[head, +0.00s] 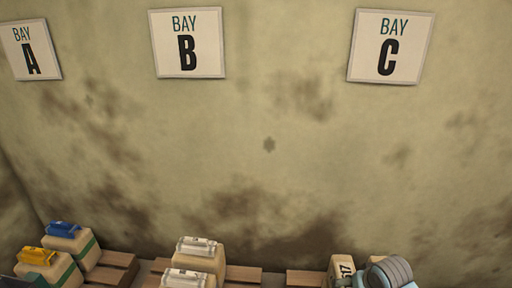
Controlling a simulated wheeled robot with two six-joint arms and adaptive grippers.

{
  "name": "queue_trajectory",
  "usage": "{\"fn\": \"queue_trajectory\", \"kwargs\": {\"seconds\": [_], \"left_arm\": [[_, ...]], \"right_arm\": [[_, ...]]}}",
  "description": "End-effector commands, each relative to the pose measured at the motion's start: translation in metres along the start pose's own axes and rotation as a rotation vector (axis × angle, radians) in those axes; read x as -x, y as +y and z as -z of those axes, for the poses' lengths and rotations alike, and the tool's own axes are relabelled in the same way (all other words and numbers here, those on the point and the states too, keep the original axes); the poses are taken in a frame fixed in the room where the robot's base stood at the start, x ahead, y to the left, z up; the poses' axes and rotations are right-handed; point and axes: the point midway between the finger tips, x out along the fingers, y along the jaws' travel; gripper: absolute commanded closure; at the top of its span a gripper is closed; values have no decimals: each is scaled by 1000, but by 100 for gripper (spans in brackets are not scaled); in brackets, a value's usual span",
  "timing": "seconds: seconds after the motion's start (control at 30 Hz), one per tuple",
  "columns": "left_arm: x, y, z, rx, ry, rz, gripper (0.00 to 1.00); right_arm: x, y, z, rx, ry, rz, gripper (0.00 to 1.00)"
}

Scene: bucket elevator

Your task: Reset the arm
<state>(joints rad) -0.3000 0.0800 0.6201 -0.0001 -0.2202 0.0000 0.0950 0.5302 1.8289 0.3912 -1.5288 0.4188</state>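Neither gripper shows in the head view. A grey and light-blue rounded part (390,272) rises at the bottom right edge. It looks like a link of my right arm, but its gripper end is out of the picture. Whether the grippers hold anything is hidden.
Bay signs A (31,50), B (188,43) and C (390,47) hang on the stained wall (270,190). Below are tan loads with a blue top (63,229), a yellow top (36,256) and white tops (198,246). Wooden pallets (244,275) lie there. A marked tan block (342,268) stands below C.

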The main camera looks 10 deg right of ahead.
Motion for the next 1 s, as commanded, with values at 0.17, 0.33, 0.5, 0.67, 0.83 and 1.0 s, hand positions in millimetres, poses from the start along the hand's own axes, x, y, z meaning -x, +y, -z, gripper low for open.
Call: {"fn": "queue_trajectory", "kwargs": {"seconds": [0.17,0.33,0.5,0.67,0.83,1.0], "left_arm": [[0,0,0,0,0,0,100],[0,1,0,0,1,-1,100],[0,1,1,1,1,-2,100],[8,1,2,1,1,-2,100],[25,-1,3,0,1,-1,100],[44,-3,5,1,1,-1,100]], "right_arm": [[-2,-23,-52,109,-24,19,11],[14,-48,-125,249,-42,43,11],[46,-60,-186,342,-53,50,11],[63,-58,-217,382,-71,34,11],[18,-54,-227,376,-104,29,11],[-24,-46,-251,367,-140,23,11]]}}
